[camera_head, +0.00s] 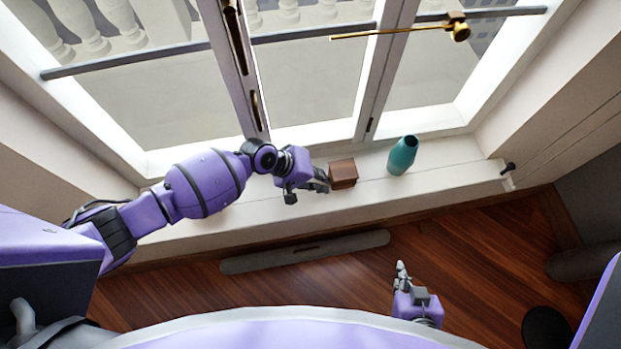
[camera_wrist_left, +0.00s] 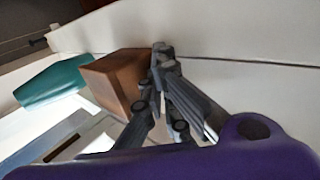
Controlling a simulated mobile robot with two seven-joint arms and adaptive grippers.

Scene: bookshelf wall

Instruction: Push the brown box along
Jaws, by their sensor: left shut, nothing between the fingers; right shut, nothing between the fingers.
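The brown box (camera_head: 343,173) sits on the white window sill, left of a teal vase. My left gripper (camera_head: 325,183) is shut and empty, at the left side of the box. In the left wrist view the brown box (camera_wrist_left: 116,80) is right beside the shut fingertips (camera_wrist_left: 160,55), which cover part of its edge. They look very close to it; I cannot tell for sure whether they touch. My right gripper (camera_head: 400,268) is shut and empty, low over the wooden floor, away from the sill.
The teal vase (camera_head: 403,156) stands upright on the sill to the right of the box, with a small gap between them. It also shows in the left wrist view (camera_wrist_left: 52,82). The sill (camera_head: 450,177) is clear right of the vase. Window frames rise behind.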

